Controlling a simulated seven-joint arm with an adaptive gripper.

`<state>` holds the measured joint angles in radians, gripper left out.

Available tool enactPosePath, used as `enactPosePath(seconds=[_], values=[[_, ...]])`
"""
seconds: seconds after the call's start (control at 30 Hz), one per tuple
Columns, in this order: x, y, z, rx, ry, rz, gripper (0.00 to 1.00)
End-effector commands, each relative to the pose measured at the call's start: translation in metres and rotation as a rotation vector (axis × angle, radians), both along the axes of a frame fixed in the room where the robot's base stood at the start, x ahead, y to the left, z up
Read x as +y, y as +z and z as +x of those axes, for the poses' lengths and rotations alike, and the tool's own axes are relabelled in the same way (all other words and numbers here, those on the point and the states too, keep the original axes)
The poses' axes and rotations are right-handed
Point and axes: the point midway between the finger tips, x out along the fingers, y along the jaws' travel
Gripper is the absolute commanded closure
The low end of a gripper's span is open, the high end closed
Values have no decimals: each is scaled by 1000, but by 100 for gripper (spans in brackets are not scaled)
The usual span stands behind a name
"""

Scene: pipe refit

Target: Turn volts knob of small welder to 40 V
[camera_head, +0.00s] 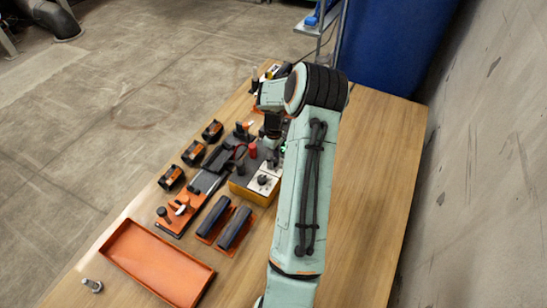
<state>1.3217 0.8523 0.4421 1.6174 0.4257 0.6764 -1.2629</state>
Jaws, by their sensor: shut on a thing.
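The small welder (241,187) is a box with a dark top and yellow sides on the wooden table, partly behind my arm. A pale panel with a dark knob (263,180) shows at its near end. A small green light or readout (283,148) shows at the edge of my arm. My gripper (271,145) points down at the far part of the welder and is shut on what appears to be the volts knob. The knob in the jaws, its scale and its setting are hidden or too small to read.
An orange tray (157,292) lies at the table's near left. Dark rollers on an orange holder (205,240), an orange-and-black tool fixture (163,222) and several black-orange blocks (193,153) stand left of the welder. A metal fitting (92,285) lies near the tray. The table's right side is clear, beside a grey wall.

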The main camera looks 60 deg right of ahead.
Motion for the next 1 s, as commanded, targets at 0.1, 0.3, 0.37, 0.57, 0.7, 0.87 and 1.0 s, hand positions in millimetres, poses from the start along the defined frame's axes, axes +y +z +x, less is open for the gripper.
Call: enactPosePath(seconds=[0.1,0.3,0.37,0.57,0.7,0.87,1.0], values=[[0,-1,0,0,-48,-1,100],[0,0,0,0,-189,-2,100],[0,0,0,0,-243,-2,100],[0,0,0,0,-433,-1,100],[0,-1,0,0,-566,-1,100],[0,-1,0,0,-718,-1,100],[0,-1,0,0,-851,-1,100]])
